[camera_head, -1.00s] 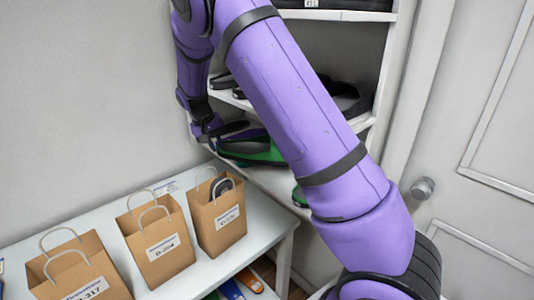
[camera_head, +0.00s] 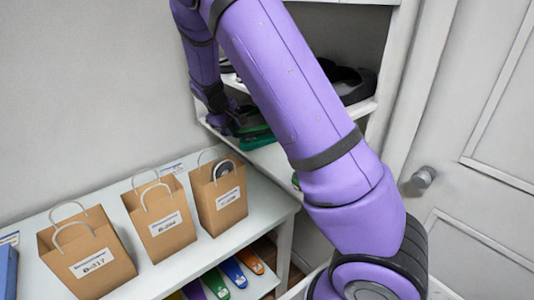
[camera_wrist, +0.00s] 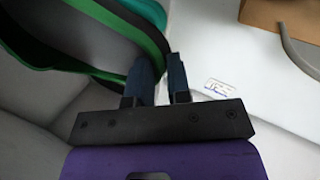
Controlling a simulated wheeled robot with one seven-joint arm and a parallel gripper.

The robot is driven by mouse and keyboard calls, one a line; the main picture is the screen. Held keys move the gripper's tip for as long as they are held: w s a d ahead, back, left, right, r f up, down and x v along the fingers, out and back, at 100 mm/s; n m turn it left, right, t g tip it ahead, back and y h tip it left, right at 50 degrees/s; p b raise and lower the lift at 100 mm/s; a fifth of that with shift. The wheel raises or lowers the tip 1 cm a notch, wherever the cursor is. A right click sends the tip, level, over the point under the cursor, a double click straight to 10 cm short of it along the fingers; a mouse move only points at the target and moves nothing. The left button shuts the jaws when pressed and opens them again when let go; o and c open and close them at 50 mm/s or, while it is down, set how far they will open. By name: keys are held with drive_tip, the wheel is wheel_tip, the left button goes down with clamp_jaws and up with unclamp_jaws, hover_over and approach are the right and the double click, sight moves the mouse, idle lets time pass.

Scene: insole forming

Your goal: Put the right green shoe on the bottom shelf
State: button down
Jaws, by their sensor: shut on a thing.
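A green and dark shoe (camera_head: 258,139) is at the left end of a white shelf board, partly hidden behind my arm. In the wrist view the shoe (camera_wrist: 90,62) fills the upper left, with a black and green rim. My gripper (camera_head: 226,118) is at the shoe's left end. In the wrist view my gripper (camera_wrist: 160,68) has its two fingers close together on the shoe's rim. I cannot tell whether the shoe rests on the board (camera_head: 262,158). Another green thing, perhaps a shoe (camera_head: 295,181), shows barely beside my arm lower down.
A dark shoe (camera_head: 353,82) stands on a higher shelf board. Several paper bags (camera_head: 217,198) stand on a white table (camera_head: 258,206) left of the shelf. Coloured items (camera_head: 233,272) lie beneath the table. A door (camera_head: 480,150) is on the right.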

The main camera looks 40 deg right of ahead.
drive_tip(key=s+d, duration=0.4)
drive_tip(key=s, duration=0.9)
drive_tip(key=shift+d+f, duration=0.1)
drive_tip(key=shift+f, duration=3.45)
drive_tip(key=c, duration=1.1)
unclamp_jaws()
drive_tip(key=shift+s, duration=0.1)
drive_tip(key=shift+r, duration=0.1)
